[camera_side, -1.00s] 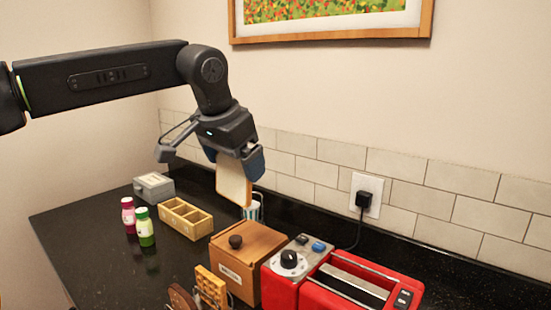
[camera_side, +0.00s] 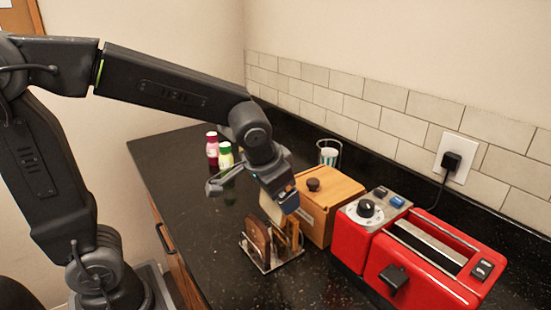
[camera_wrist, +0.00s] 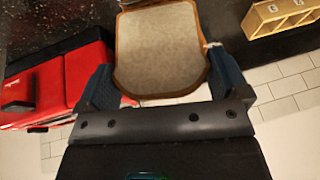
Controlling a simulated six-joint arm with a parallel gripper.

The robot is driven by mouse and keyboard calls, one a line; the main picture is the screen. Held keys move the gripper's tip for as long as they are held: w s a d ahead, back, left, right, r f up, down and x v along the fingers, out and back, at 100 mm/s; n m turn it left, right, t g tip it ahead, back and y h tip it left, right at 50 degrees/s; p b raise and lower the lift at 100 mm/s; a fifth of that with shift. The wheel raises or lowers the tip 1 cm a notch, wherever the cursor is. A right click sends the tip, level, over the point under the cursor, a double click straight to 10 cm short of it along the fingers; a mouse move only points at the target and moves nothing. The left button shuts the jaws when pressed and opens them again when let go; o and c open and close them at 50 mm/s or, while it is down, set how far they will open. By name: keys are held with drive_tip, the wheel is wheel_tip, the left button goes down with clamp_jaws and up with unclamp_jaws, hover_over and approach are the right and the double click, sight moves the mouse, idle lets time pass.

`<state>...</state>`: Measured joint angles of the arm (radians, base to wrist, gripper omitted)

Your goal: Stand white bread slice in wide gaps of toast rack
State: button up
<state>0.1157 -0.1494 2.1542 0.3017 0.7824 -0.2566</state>
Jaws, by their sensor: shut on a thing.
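The white bread slice (camera_wrist: 160,48) has a brown crust and fills the space between my fingers in the wrist view. My gripper (camera_side: 279,200) is shut on it, pointing down above the toast rack. In the side view the slice (camera_side: 270,207) is mostly hidden behind my gripper, with a pale part showing below. The metal toast rack (camera_side: 264,266) stands on the counter and holds a dark brown slice (camera_side: 257,238) and a golden, waffle-like piece (camera_side: 291,232). I cannot tell whether the white slice has entered a gap, as its lower edge is hidden.
A wooden box (camera_side: 318,213) with a dark knob stands right behind the rack. A red toaster (camera_side: 425,262) stands to the right. Two bottles (camera_side: 212,150) and a glass (camera_side: 329,153) stand farther back. The dark counter left of the rack is clear.

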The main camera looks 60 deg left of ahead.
sight(273, 214)
drive_tip(key=shift+f, duration=3.95)
drive_tip(key=o, duration=0.4)
drive_tip(key=shift+r, duration=0.15)
drive_tip(key=shift+r, duration=4.35)
drive_tip(key=s, duration=0.4)
drive_tip(key=s+r+h, duration=0.1)
drive_tip(key=s, duration=0.3)
drive_tip(key=s+r+t+h, duration=0.1)
drive_tip(key=s, duration=0.4)
drive_tip(key=shift+s, duration=0.1)
